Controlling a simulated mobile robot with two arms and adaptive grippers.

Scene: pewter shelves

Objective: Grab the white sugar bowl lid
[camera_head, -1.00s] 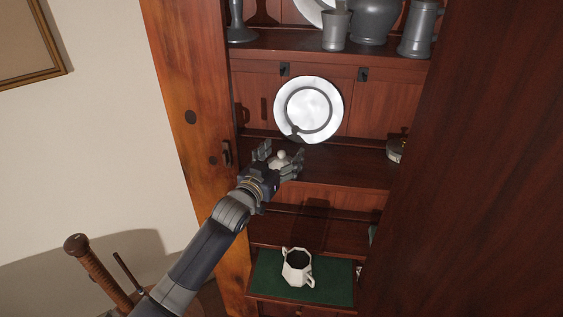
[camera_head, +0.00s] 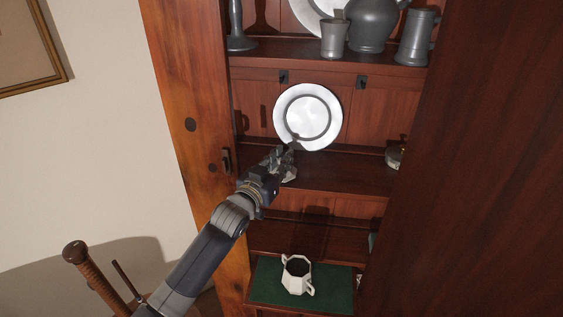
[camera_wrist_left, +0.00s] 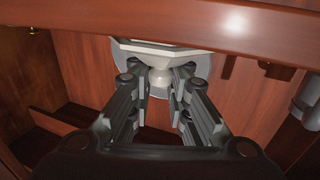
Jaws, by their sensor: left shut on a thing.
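The white sugar bowl lid (camera_head: 290,175) is at my left gripper (camera_head: 284,160), above the middle shelf and mostly hidden by the fingers in the head view. In the left wrist view the pale faceted lid (camera_wrist_left: 170,50) is ahead of the fingers, with its round knob between them. My left gripper is shut on the lid. Whether the lid touches the shelf cannot be told. The white two-handled sugar bowl (camera_head: 296,276) stands without a lid on the green mat below. My right gripper is not in view.
A pewter plate (camera_head: 307,117) leans upright behind the gripper. Pewter jugs (camera_head: 371,25) and a mug (camera_head: 333,40) stand on the upper shelf. A small metal object (camera_head: 395,157) sits at the right of the middle shelf (camera_head: 345,170). The green mat (camera_head: 335,285) has free room around the bowl.

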